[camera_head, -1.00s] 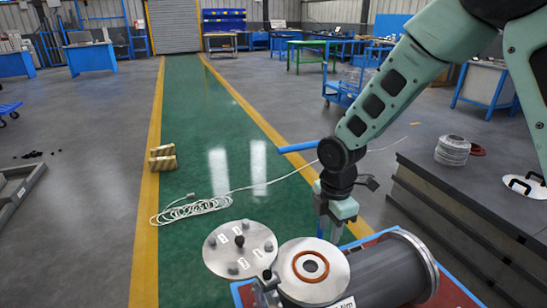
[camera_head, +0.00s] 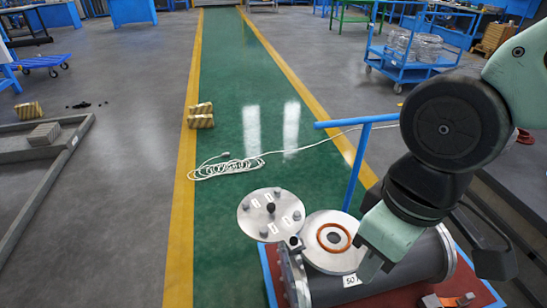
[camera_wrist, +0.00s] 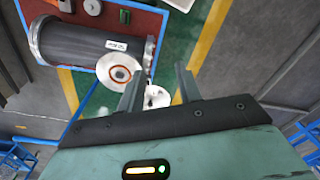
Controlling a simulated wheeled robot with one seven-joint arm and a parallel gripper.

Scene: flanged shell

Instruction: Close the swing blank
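The swing blank (camera_head: 258,220) is a round grey plate with several bolt heads, small white labels and a dark knob (camera_head: 270,207) in its middle. It stands swung out to the left of the shell's flange (camera_head: 316,255), leaving the face with its orange ring uncovered. The dark cylindrical shell (camera_head: 400,272) lies to the right. My gripper (camera_head: 366,268) is in front of the flange's right side. In the wrist view my gripper (camera_wrist: 157,78) is open, fingers apart and empty. The blank (camera_wrist: 157,97) shows between the fingers, partly hidden; the flange (camera_wrist: 118,68) is left of them.
A blue T-shaped post (camera_head: 356,165) rises behind the flange, close to my arm. A coiled white cable (camera_head: 228,168) and yellowish blocks (camera_head: 201,115) lie on the floor beyond. A blue cart (camera_head: 405,62) stands at the back right. The green lane is mostly clear.

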